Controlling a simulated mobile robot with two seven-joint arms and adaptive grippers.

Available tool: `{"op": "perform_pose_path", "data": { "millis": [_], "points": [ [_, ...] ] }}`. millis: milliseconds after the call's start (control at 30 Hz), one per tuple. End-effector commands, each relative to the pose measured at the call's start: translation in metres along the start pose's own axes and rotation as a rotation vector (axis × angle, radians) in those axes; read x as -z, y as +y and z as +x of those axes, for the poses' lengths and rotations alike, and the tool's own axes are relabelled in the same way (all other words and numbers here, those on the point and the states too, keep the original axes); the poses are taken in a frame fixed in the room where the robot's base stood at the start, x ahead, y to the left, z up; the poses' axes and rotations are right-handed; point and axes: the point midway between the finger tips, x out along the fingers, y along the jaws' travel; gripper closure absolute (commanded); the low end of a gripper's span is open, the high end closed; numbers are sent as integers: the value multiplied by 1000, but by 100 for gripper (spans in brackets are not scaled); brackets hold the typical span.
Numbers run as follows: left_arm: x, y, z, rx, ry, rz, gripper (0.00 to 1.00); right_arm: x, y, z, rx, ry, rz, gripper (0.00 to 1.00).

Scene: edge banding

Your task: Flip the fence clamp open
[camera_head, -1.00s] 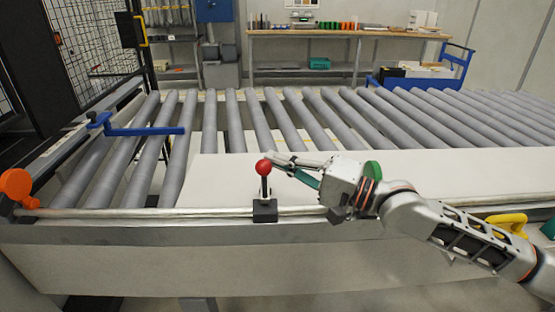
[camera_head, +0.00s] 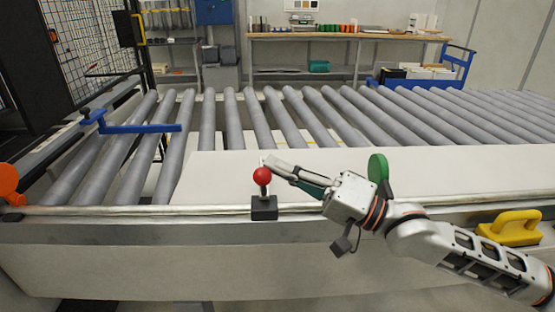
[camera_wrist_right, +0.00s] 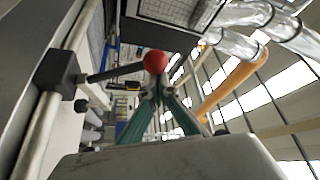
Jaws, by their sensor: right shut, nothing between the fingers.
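The fence clamp is a black block (camera_head: 264,208) on the metal rail at the table's front edge, with a short lever ending in a red ball (camera_head: 262,175). The ball stands above the block. In the wrist view the red ball (camera_wrist_right: 155,62) sits just beyond the fingertips, and its dark rod runs left to the block (camera_wrist_right: 58,72). My right gripper (camera_head: 268,161) is shut and empty, its fingertips right behind the ball. Whether they touch it I cannot tell. Its green-sided fingers also show in the wrist view (camera_wrist_right: 157,92). My left gripper is out of view.
A pale board (camera_head: 450,170) lies on the grey rollers (camera_head: 225,120) behind the rail. A blue bar (camera_head: 140,128) and an orange knob (camera_head: 8,182) are at left. A yellow handle (camera_head: 512,226) is at right. The rail's front left is free of my arm.

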Motion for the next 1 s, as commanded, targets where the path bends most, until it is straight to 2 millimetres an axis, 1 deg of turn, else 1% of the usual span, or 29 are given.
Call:
{"op": "perform_pose_path", "data": {
  "millis": [33, 167, 333, 367, 400, 433, 600, 800, 933, 1000],
  "points": [
    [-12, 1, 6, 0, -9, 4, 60, -12, 11, -5, 18, -5, -26, 100],
    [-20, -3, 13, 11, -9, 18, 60, -25, 13, -13, 80, -5, -132, 100],
    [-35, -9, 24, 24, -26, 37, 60, -40, 17, -22, 160, -4, -270, 100],
    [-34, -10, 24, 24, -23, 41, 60, -43, 18, -24, 174, -4, -296, 100],
    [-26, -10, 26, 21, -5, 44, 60, -46, 19, -26, 194, -4, -328, 100],
    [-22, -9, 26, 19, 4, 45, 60, -49, 20, -28, 208, -3, -353, 100],
    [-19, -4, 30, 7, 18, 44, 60, -62, 26, -36, 287, -2, -490, 100],
    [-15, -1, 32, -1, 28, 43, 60, -73, 32, -42, 370, -1, -632, 100],
    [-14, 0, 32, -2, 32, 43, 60, -79, 35, -46, 412, -1, -705, 100],
    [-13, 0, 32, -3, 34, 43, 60, -82, 37, -47, 416, -1, -712, 100]
  ]
}}
